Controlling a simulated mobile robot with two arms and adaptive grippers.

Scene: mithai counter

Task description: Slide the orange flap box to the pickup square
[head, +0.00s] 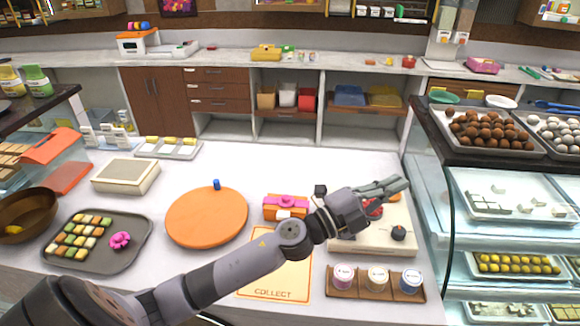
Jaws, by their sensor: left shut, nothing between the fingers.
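The orange flap box (272,212) with a pink bow on top and a white patch on its front sits on the white counter. It is just beyond the far edge of the pickup square (262,276), a cream mat with an orange border marked COLLECT. My left arm crosses the mat's far right part and passes close in front of the box's right side. My left gripper (402,186) is shut and empty, to the right of the box, above a pale board with a red item. It appears apart from the box. My right gripper is not in view.
A round orange board (207,220) with a blue knob stands left of the box. A rack of labelled jars (376,293) is right of the mat. A tray of sweets (130,255) lies left, a beige box (126,177) behind it. The counter behind the orange box is clear.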

